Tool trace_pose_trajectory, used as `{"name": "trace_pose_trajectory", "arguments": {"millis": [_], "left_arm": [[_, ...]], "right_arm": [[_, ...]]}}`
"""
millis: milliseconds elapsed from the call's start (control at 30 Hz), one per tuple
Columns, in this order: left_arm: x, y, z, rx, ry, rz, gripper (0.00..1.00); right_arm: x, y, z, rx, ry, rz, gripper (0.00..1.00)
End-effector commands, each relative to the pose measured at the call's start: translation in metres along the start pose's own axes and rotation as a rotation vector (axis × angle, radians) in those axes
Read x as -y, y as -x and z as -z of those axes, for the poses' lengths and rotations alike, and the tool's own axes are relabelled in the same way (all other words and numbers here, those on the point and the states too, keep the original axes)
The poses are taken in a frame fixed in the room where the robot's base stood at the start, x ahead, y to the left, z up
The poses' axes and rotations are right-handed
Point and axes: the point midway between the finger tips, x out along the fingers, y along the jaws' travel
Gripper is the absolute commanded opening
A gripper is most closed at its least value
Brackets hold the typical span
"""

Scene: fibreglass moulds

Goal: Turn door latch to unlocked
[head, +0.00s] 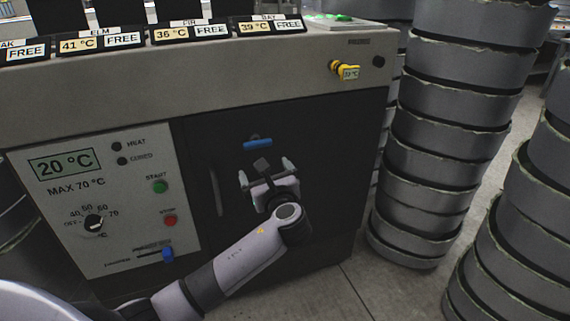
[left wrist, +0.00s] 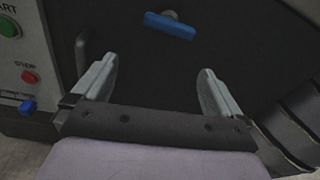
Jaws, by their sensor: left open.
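The door latch (head: 257,144) is a blue bar lying roughly level on the dark door (head: 330,150) of the grey cabinet. In the left wrist view the blue latch (left wrist: 169,25) shows ahead of my fingers, near the top, tilted slightly down to the right. My left gripper (head: 264,177) is open and empty in front of the door, below the latch and apart from it. Its two fingers (left wrist: 160,85) are spread wide with nothing between them. My right gripper is not in view.
A control panel (head: 98,195) with a dial, green and red buttons and a blue slider (head: 167,254) is left of the door. A dark vertical handle (head: 216,192) is on the door's left side. Tall stacks of grey moulds (head: 450,120) stand close on the right.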

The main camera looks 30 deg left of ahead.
Motion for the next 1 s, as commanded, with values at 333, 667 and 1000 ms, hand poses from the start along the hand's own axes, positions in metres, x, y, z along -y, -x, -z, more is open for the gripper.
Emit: {"name": "trace_pose_trajectory", "arguments": {"millis": [333,667,1000], "left_arm": [[-0.001,-0.022,-0.034,0.124,-0.154,-0.090,1.00],[-0.004,-0.070,-0.039,0.120,-0.151,-0.086,1.00],[-0.004,-0.080,-0.041,0.118,-0.148,-0.083,1.00]], "right_arm": [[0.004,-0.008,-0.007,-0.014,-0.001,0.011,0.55],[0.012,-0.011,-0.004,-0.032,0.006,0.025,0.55],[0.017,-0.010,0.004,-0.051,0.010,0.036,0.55]]}}
